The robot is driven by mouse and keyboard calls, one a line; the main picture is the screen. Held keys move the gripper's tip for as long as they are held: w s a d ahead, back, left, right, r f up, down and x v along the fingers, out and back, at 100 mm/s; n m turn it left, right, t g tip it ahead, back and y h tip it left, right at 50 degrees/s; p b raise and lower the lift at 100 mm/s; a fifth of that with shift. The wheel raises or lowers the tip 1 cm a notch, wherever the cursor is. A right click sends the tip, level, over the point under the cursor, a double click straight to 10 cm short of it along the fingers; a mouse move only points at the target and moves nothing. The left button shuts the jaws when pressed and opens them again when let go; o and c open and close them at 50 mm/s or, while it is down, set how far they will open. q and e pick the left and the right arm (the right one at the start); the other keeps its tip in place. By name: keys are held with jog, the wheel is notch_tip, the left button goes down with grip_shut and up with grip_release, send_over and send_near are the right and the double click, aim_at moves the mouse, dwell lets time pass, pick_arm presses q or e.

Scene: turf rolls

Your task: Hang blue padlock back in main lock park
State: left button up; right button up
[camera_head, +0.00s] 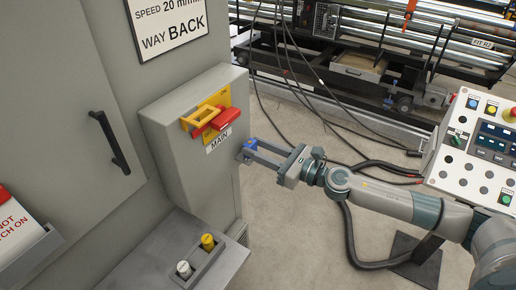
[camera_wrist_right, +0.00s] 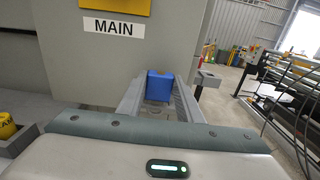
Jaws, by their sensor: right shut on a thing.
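The blue padlock (camera_head: 250,144) is between the fingertips of my right gripper (camera_head: 251,152), just right of the grey box's front corner. In the right wrist view the blue padlock (camera_wrist_right: 159,85) sits between the two long fingers, its body facing me; its shackle is not clear. My right gripper is shut on it. A yellow bracket with a red handle (camera_head: 216,122) is on the grey box above the MAIN label (camera_head: 219,140). The label also shows in the right wrist view (camera_wrist_right: 113,27). I cannot tell which part is the lock park. My left gripper is not in view.
A grey ledge (camera_head: 165,262) below the box has a recess with a yellow padlock-like piece (camera_head: 208,241) and a white one (camera_head: 184,268). A control panel (camera_head: 485,150) stands at right. Black cables cross the floor (camera_head: 290,215). The cabinet door handle (camera_head: 110,142) sticks out at left.

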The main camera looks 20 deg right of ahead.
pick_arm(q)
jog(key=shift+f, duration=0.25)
pick_arm(e)
jog(key=shift+f, duration=0.35)
jog(key=o, duration=1.3)
jog(key=shift+s+d+f+b, duration=0.1)
jog(key=shift+s+d+b, duration=0.2)
jog(key=shift+s+b, duration=0.15)
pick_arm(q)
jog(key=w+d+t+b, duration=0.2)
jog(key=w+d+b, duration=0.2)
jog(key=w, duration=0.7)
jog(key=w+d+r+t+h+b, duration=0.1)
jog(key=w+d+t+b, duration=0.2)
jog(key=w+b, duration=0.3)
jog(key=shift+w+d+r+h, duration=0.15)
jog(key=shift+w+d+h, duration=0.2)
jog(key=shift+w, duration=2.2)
pick_arm(e)
jog(key=shift+v, duration=8.15)
